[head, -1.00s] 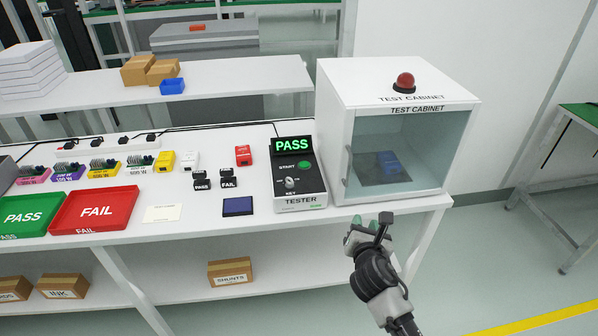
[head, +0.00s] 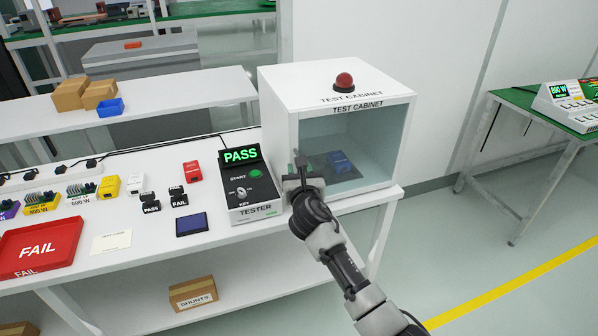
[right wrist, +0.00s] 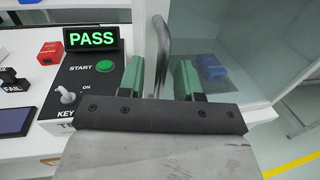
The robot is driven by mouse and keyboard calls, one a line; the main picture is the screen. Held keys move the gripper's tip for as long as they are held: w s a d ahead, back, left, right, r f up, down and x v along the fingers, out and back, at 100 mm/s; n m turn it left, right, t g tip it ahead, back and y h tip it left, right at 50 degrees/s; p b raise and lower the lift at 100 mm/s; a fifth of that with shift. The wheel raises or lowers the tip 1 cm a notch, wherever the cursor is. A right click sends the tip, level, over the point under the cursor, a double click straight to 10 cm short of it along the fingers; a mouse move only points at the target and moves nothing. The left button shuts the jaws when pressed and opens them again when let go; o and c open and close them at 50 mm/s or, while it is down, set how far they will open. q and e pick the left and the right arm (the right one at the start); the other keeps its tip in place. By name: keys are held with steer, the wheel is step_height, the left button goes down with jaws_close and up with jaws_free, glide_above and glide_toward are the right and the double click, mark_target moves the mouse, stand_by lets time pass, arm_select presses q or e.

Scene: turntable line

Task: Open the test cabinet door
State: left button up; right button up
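The white test cabinet (head: 278,80) stands at the right end of the bench, with its glass door (head: 375,140) shut. A blue object (head: 341,161) shows through the glass. My right gripper (head: 300,165) is in front of the door's left edge. In the right wrist view, the grey door handle (right wrist: 163,40) stands upright between the two green fingers of my right gripper (right wrist: 158,80). The fingers are open, with a gap on either side of the handle. In the head view the gripper hides most of the handle. My left gripper is not in view.
The tester (head: 252,190) with a lit PASS display stands just left of the cabinet. A red beacon (head: 344,82) sits on the cabinet top. A red FAIL tray (head: 38,248) is further left. The floor to the right is free up to a green-topped table (head: 535,110).

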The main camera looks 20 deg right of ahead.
steer(key=shift+w, duration=0.15)
steer(key=shift+c, duration=0.3)
jaws_close()
